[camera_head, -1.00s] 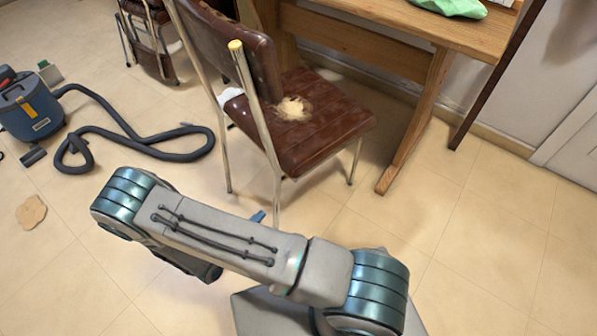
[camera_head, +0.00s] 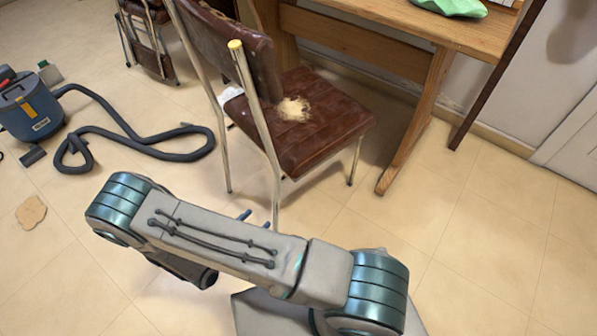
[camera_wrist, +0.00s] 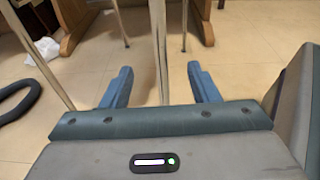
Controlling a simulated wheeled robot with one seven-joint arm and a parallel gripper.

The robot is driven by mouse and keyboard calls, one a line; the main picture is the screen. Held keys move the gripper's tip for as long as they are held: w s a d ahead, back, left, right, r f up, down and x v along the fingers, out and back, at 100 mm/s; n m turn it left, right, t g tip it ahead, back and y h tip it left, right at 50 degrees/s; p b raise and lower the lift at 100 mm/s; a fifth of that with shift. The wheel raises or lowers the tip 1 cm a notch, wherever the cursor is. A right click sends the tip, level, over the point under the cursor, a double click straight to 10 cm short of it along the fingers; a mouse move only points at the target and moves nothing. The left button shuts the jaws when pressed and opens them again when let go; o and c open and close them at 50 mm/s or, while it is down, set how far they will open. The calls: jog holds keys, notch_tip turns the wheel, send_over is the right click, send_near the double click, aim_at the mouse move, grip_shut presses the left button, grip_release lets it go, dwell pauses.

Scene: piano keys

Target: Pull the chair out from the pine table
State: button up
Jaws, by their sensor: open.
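The chair (camera_head: 325,125) has a brown padded seat, torn at one spot, a brown backrest and metal legs. It stands upright with its seat partly under the pine table (camera_head: 385,37). My gripper (camera_head: 253,216) is low behind the chair, mostly hidden by my arm; only its blue fingertips show. In the wrist view, my gripper (camera_wrist: 161,82) is open with its blue fingers apart. An upright metal chair leg (camera_wrist: 158,45) appears in the gap between them, touching neither visibly. Another chair leg (camera_wrist: 48,58) slants past outside the left finger.
A blue vacuum cleaner (camera_head: 30,108) and its dark hose (camera_head: 135,146) lie on the floor at left. A folded chair (camera_head: 150,45) stands at the back. A green cloth (camera_head: 450,7) lies on the table. The tiled floor at right is clear.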

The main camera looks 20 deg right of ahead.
jog(key=f+b+v, duration=0.1)
jog(key=f+v, duration=0.1)
jog(key=v, duration=0.6)
jog(key=shift+s+a, duration=0.2)
jog(key=shift+a, duration=0.1)
dwell(0.3)
